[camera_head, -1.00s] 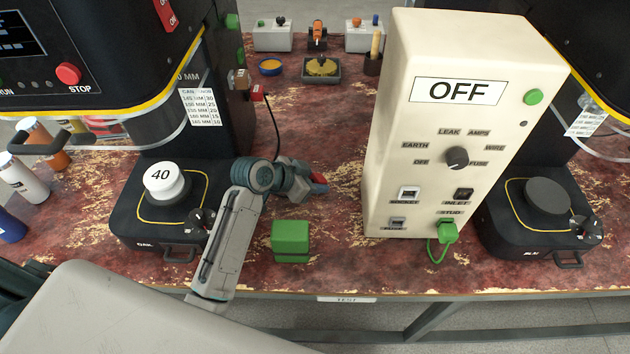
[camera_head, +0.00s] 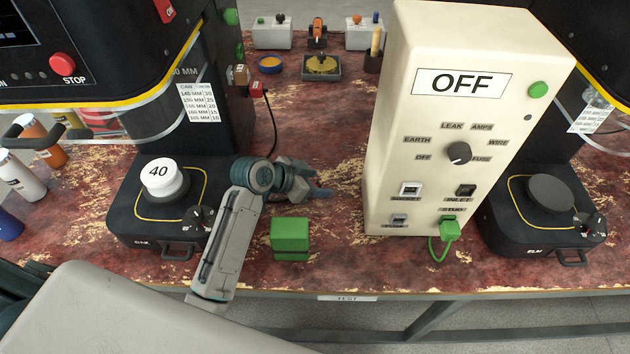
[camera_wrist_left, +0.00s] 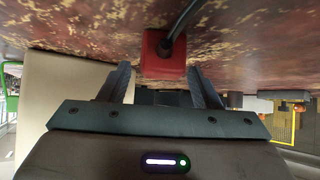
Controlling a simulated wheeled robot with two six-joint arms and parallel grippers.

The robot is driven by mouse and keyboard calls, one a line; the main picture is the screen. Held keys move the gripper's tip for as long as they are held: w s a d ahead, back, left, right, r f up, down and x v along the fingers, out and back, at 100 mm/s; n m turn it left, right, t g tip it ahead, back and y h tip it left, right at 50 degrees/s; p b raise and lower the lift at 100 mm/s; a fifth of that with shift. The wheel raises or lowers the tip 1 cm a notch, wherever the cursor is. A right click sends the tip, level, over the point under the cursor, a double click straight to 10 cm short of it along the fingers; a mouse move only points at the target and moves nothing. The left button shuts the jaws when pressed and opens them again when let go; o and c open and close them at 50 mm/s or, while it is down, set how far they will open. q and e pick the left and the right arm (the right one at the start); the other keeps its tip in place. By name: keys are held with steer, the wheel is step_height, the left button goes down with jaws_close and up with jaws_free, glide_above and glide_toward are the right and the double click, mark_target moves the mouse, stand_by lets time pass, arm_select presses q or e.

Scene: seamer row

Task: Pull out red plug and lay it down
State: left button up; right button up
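The red plug (camera_wrist_left: 165,56), a small red block with a black cord, shows in the left wrist view against the red worn tabletop. It sits between and just beyond my left fingertips, with a gap on both sides. It seems to lie on the table, though its contact is hard to see. My left gripper (camera_head: 322,183) is open, low over the table between the left machine and the cream test cabinet (camera_head: 455,120). In the head view I cannot make out the plug at the fingertips. A red block (camera_head: 257,89) with a black cord is on the left machine's side. My right gripper is not in view.
A green block (camera_head: 290,234) stands in front of my left gripper. The cabinet, reading OFF, has a green plug (camera_head: 449,229) low on its front. The table behind my gripper is mostly clear.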

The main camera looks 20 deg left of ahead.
arm_select(q)
steer(key=v, duration=1)
steer(key=shift+s+a+r, duration=0.2)
steer(key=shift+s+r, duration=0.05)
stand_by(0.4)
